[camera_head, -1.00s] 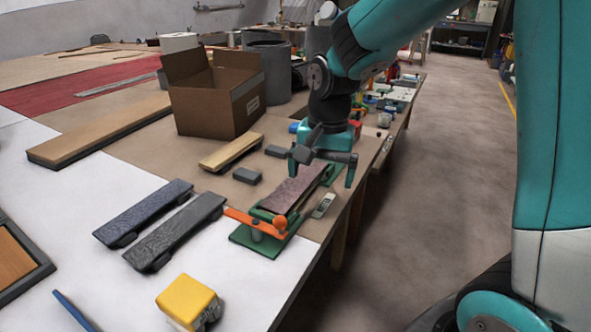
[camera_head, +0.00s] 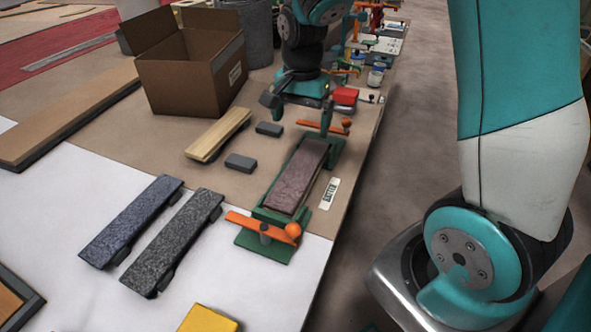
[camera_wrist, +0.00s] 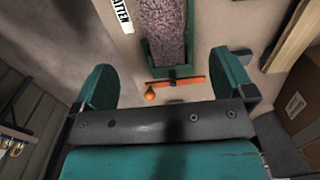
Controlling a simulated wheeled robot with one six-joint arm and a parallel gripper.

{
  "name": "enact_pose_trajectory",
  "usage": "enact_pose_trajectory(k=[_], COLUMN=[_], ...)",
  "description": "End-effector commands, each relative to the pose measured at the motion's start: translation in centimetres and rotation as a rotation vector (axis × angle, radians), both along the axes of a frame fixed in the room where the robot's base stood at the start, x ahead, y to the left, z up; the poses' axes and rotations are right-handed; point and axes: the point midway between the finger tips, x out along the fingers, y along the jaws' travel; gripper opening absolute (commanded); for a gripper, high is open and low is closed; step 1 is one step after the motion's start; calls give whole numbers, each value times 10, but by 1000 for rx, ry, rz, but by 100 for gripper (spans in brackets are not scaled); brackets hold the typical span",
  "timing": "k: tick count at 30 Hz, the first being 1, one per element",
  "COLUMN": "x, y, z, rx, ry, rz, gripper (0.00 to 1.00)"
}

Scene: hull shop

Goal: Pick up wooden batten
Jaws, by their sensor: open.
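A pale wooden batten (camera_head: 218,135) lies on the brown part of the bench, left of the green fixture (camera_head: 258,245); its edge shows at upper right in the wrist view (camera_wrist: 300,30). The fixture holds a purplish-brown rough bar (camera_head: 301,175), also seen in the wrist view (camera_wrist: 162,25), between orange clamps. My gripper (camera_head: 298,112) is open and empty above the bench near the fixture's far end. Its fingers (camera_wrist: 165,80) straddle the far clamp's area in the wrist view, apart from the batten.
Two small grey blocks (camera_head: 240,162) sit between batten and fixture. A cardboard box (camera_head: 190,75) stands behind the batten. Dark blue (camera_head: 130,220) and grey (camera_head: 175,240) bars lie at left, a yellow block (camera_head: 207,319) in front. Small tools crowd the bench behind my gripper.

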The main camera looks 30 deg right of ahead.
Motion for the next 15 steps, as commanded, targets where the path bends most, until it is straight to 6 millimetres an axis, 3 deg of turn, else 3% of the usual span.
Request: enact_pose_trajectory(k=[9,15], x=[-1,0], y=[1,0], z=[-74,-98], rx=[1,0], ry=[6,1], rz=[2,0], gripper=[100,100])
